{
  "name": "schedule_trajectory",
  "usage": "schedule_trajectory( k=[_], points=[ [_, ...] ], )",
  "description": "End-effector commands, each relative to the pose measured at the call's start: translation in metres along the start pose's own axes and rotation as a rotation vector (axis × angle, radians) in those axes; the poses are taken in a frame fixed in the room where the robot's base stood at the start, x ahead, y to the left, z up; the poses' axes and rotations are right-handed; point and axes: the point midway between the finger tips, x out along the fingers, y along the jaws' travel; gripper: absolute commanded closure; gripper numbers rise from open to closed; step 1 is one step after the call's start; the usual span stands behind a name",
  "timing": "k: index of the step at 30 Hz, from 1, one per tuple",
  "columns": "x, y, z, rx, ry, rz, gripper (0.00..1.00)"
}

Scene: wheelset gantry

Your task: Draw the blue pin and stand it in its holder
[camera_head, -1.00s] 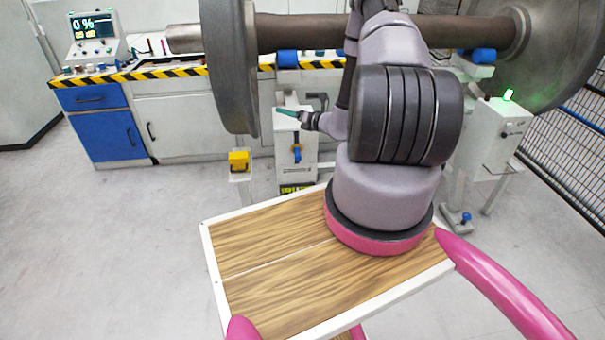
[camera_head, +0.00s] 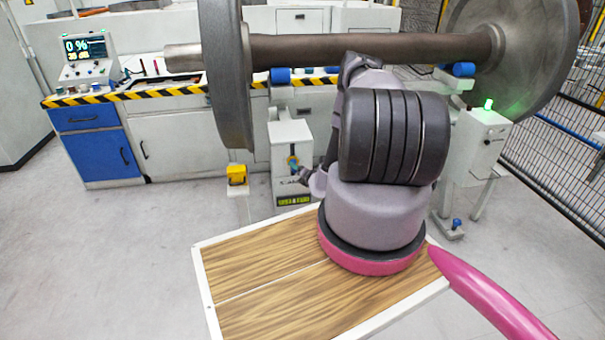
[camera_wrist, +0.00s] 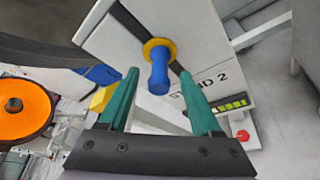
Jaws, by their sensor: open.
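The blue pin (camera_wrist: 159,72) sticks out of a yellow collar (camera_wrist: 152,46) on the front of a white stand marked with a 2 (camera_wrist: 207,35). In the wrist view the pin lies between and just beyond the teal fingers of my gripper (camera_wrist: 153,100), which are apart and empty. In the head view the stand (camera_head: 290,140) is below the wheelset axle, and my gripper (camera_head: 298,172) is close to its front. I cannot make out the pin's holder for certain.
The wheelset axle (camera_head: 370,48) and its large wheel (camera_head: 226,75) are above and beside the stand. A yellow block (camera_head: 237,174) on a post is left of it. A grey box with a green light (camera_head: 482,135) stands right. The floor at left is clear.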

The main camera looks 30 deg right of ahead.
Motion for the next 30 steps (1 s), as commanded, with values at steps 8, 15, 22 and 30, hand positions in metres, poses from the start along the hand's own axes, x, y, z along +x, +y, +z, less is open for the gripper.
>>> schedule_trajectory(
  k=[8,15,22,30],
  points=[
    [0.029,0.001,0.000,0.000,0.001,0.001,0.35],
    [0.032,0.000,0.000,0.000,0.000,0.000,0.35],
    [0.032,0.000,0.000,0.000,0.000,0.000,0.88],
    [0.030,0.000,-0.001,0.000,0.001,0.000,1.00]
  ],
)
